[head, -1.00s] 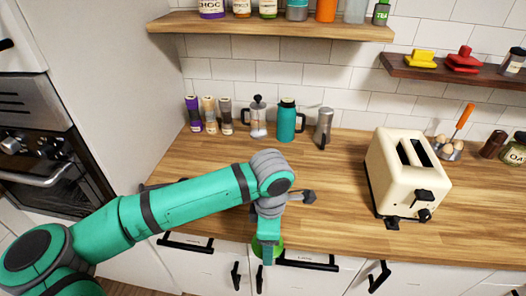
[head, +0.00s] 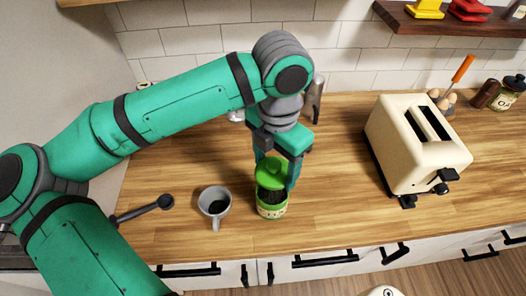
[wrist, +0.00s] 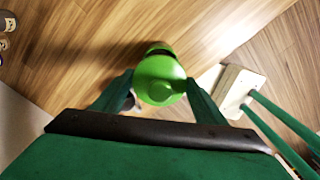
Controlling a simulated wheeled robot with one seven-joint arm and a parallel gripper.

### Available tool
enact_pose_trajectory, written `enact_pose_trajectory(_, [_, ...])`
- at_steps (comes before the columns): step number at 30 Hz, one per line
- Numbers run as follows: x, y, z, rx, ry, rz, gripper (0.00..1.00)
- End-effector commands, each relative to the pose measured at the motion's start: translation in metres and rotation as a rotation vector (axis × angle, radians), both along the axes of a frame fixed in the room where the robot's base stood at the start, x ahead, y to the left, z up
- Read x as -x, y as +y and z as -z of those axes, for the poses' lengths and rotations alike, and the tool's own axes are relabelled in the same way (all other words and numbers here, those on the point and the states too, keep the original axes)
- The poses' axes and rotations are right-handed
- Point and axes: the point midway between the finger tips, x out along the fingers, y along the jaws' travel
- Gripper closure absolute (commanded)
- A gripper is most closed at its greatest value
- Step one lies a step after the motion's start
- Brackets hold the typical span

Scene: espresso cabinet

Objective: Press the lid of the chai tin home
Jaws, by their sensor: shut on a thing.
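The chai tin (head: 271,210) stands upright on the wooden counter near its front edge, with a pale label and a green lower part. Its green lid (head: 268,172) is above it and looks tilted, with a dark opening showing between lid and rim. My gripper (head: 276,172) points down over the tin, with a finger on each side of the lid. In the wrist view the round green lid (wrist: 160,80) sits between the two fingertips, which close on its sides. The lid hides most of the tin there.
A grey mug (head: 215,203) with a dark inside stands left of the tin. A dark rod with a round end (head: 145,209) lies further left. The cream toaster (head: 418,145) is to the right, with clear counter between it and the tin.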

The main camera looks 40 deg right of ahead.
Motion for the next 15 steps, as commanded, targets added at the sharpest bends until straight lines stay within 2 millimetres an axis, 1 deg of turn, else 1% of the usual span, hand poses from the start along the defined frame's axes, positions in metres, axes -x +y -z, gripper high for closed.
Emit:
enact_pose_trajectory(5, [-0.001,0.002,0.007,-0.001,0.002,-0.010,0.56])
enact_pose_trajectory(15, [-0.002,0.004,0.035,-0.001,0.002,-0.013,0.56])
